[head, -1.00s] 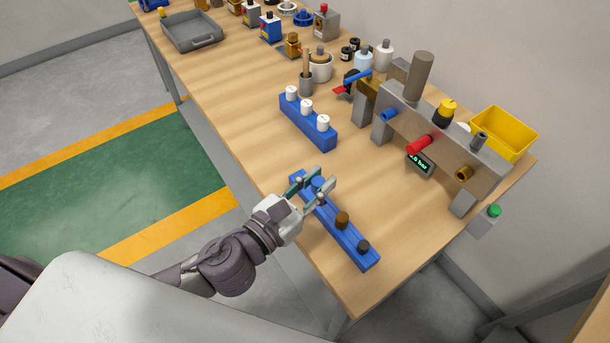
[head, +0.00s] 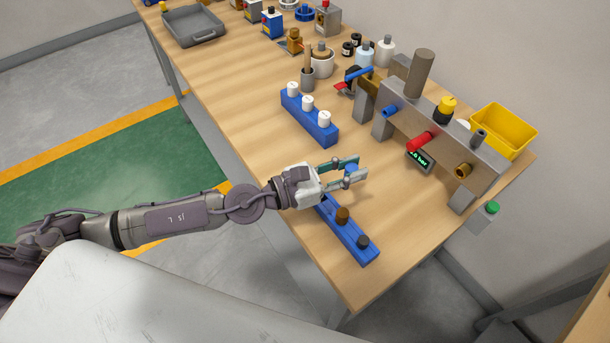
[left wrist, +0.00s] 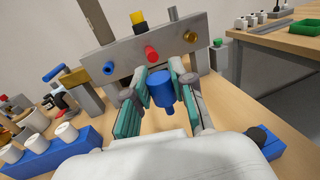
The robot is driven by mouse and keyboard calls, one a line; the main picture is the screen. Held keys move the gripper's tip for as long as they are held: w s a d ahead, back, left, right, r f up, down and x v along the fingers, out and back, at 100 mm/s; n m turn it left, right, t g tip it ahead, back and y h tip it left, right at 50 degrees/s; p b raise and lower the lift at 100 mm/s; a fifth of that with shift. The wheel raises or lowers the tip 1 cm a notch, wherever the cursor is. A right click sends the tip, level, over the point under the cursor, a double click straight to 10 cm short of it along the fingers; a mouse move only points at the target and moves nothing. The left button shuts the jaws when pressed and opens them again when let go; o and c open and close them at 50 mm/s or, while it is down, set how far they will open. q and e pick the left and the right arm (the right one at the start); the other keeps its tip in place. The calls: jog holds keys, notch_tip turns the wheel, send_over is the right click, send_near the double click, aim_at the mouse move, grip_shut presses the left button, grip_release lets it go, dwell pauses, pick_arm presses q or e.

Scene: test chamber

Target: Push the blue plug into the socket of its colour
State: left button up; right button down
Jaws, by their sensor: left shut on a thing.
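The blue plug (head: 351,168) is held between the fingers of my left gripper (head: 358,168), above the table and clear of the rack. In the left wrist view the plug (left wrist: 162,92) hangs between the teal finger pads, thinner end down. The blue socket (left wrist: 108,68) lies left of the plug in the wrist view. My right gripper is out of view.
A blue rack (head: 340,226) with a brown and a black plug lies under my left gripper. Another blue rack (head: 313,122) with white-topped pieces stands behind it. A yellow bin (head: 504,130) is behind the block. Bare table lies between front rack and block.

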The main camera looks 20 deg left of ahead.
pick_arm(q)
jog(key=w+a+f+b, duration=0.1)
jog(key=a+b, duration=0.1)
jog(key=b, duration=0.1)
jog(key=a+f+b, duration=0.2)
jog(key=b, duration=0.2)
jog(key=w+a+f+b, duration=0.1)
jog(key=a+f+b, duration=0.1)
jog(key=b, duration=0.1)
jog(key=shift+w, duration=0.3)
jog(key=a+b, duration=0.1)
jog(key=w+a+f+b, duration=0.1)
jog(key=a, duration=0.1)
jog(key=w+a+f+b, duration=0.1)
jog(key=shift+a, duration=0.35)
jog(key=shift+f, duration=1.75)
jog(key=shift+f+b, duration=0.35)
jog(key=shift+b, duration=0.1)
jog(key=o, duration=0.9)
jog(key=shift+r, duration=0.1)
